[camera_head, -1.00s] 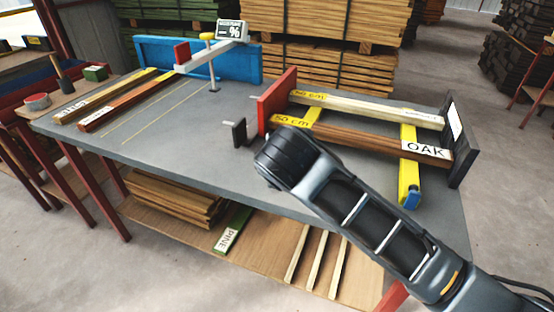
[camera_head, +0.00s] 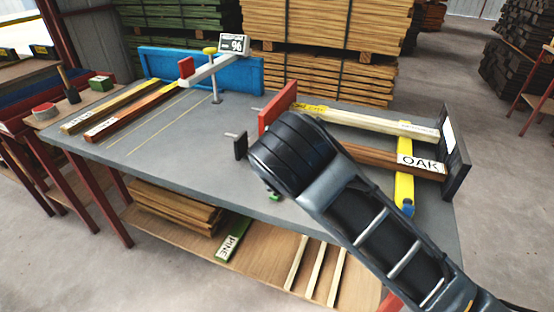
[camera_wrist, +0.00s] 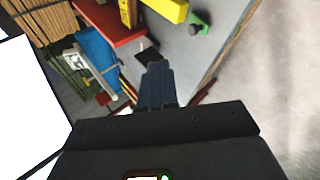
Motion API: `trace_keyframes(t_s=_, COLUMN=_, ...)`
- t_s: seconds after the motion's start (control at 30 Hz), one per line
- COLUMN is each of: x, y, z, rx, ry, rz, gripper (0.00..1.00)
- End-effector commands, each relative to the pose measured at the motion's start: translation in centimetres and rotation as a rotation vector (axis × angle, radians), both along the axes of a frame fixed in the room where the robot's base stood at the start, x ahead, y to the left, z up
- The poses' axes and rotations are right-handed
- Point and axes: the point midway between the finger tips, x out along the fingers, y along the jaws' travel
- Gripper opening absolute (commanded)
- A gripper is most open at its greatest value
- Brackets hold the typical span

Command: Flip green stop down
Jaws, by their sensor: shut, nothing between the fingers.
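The green stop (camera_wrist: 200,26) sits at the end of a yellow bar (camera_wrist: 172,9) near the table edge in the wrist view. In the head view only a small green bit (camera_head: 274,196) shows below my arm; the rest is hidden. My gripper (camera_wrist: 157,68) is shut and empty in the wrist view. Its tips point toward a small dark block (camera_wrist: 148,53), to the left of and apart from the green stop. In the head view my wrist hides the fingers.
A red plate (camera_head: 274,108) and a dark end plate (camera_head: 455,150) stand around the boards, one labelled OAK (camera_head: 418,162). A second yellow bar (camera_head: 404,180) lies under them. The grey table (camera_head: 190,150) is clear at centre left.

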Motion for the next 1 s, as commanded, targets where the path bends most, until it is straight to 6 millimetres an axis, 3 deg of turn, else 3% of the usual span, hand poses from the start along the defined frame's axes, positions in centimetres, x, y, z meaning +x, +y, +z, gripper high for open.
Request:
trace_keyframes(t_s=0.23, x=-1.7, y=-0.1, z=1.2, rx=0.001, ry=0.000, rz=0.001, gripper=0.00)
trace_keyframes(t_s=0.77, x=-1.9, y=0.0, z=1.2, rx=0.013, ry=0.002, rz=0.000, gripper=0.00)
trace_keyframes(t_s=1.0, x=-4.3, y=2.6, z=-0.7, rx=0.262, ry=0.026, rz=-0.008, gripper=0.00)
